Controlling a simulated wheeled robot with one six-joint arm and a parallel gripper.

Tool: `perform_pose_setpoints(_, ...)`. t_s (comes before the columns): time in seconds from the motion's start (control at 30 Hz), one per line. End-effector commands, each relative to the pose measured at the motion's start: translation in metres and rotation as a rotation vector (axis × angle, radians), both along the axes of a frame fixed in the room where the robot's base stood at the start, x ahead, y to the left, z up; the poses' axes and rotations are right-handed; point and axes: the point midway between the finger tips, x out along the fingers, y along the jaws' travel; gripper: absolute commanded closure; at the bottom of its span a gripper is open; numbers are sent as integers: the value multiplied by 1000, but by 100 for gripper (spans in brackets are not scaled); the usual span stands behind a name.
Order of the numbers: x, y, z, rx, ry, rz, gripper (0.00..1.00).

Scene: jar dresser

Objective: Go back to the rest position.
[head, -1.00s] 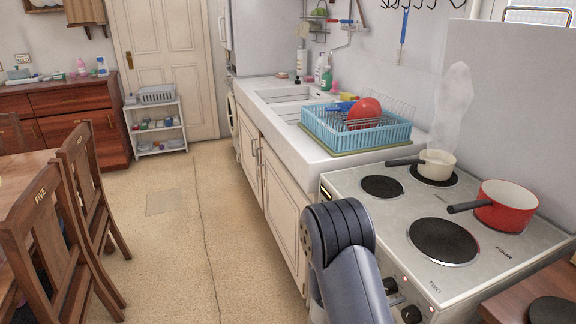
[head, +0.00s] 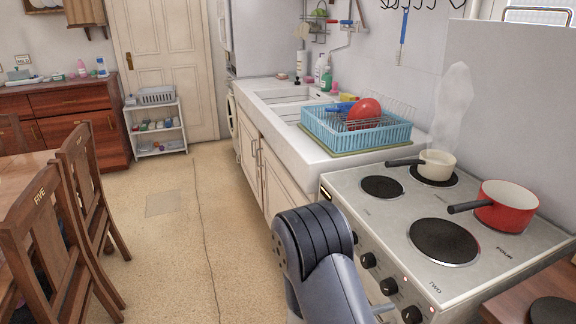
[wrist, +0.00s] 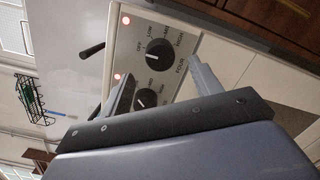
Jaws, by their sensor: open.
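My gripper (wrist: 160,68) shows in the wrist view with its two grey fingers apart and nothing between them. Beyond the fingers is the cooker's front panel with black knobs, one marked FOUR (wrist: 158,46), another lower knob (wrist: 146,98), and lit red lights. The fingers appear apart from the knobs, though the gap is hard to judge. In the head view my arm shows at the bottom middle, in front of the cooker (head: 395,213); the gripper itself is hidden there.
A red pot (head: 505,207) and a steaming cream pan (head: 437,163) stand on the cooker. A blue dish rack (head: 360,132) sits beside the sink (head: 270,95). Wooden chairs (head: 85,180) and a table are at left. Open floor (head: 180,245) lies between.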

Motion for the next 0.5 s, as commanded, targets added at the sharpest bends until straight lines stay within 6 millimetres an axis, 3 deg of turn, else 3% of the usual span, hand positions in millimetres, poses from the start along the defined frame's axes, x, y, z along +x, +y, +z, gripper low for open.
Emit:
perform_pose_setpoints(0.2,-8,29,0,-1,0,3,40)
perform_pose_setpoints(0.5,-12,45,0,0,1,0,40)
